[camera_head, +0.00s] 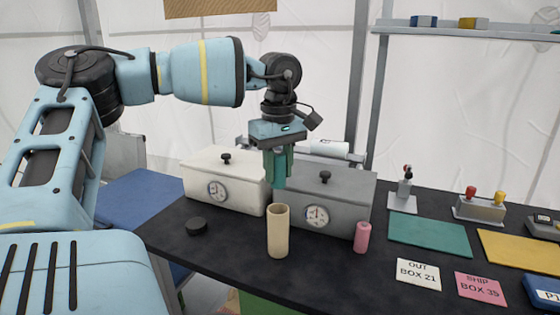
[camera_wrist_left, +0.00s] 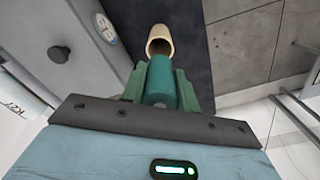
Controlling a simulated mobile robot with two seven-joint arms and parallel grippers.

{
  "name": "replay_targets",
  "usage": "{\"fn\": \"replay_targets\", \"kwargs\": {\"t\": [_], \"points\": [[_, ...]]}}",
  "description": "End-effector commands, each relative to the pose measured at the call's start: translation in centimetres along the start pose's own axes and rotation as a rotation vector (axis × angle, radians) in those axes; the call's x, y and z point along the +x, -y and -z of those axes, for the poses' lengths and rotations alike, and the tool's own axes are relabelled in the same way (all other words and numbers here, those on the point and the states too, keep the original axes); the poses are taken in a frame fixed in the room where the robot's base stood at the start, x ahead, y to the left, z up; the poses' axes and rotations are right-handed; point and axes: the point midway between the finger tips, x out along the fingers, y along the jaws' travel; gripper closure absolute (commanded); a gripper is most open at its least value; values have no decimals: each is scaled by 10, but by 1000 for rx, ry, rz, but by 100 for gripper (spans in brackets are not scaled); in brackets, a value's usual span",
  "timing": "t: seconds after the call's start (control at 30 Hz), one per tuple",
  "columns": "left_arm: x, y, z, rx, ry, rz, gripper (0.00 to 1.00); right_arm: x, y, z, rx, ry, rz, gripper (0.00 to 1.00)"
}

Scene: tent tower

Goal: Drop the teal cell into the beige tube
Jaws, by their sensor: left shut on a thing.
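The beige tube (camera_head: 278,236) stands upright on the black table, its open top facing up. My left gripper (camera_head: 278,166) points down above it, shut on the teal cell (camera_head: 279,181). The cell's lower end hangs just above the tube's mouth, near its upper edge in the picture. In the left wrist view, the teal cell (camera_wrist_left: 161,84) sits between the green fingers of my gripper (camera_wrist_left: 160,90), and the tube's dark opening (camera_wrist_left: 159,46) shows beyond its end. I cannot tell whether the cell is exactly centred over the opening. My right gripper is out of view.
A white box (camera_head: 225,190) and a grey box (camera_head: 345,200) with dials stand behind the tube. A teal mat (camera_head: 430,235) and cards lie further right.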

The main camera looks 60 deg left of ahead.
Motion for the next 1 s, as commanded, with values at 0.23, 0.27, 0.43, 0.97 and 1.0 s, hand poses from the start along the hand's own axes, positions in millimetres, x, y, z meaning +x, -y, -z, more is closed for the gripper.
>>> {"fn": "replay_targets", "kwargs": {"t": [0.23,0.27,0.43,0.97,1.0], "points": [[28,0,0,0,1,2,94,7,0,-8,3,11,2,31],[32,0,0,0,1,2,94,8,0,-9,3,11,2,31],[48,0,0,0,0,2,94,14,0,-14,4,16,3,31],[67,0,0,0,-1,-1,94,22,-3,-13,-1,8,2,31],[67,0,0,0,-1,-1,94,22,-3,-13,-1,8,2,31]]}}
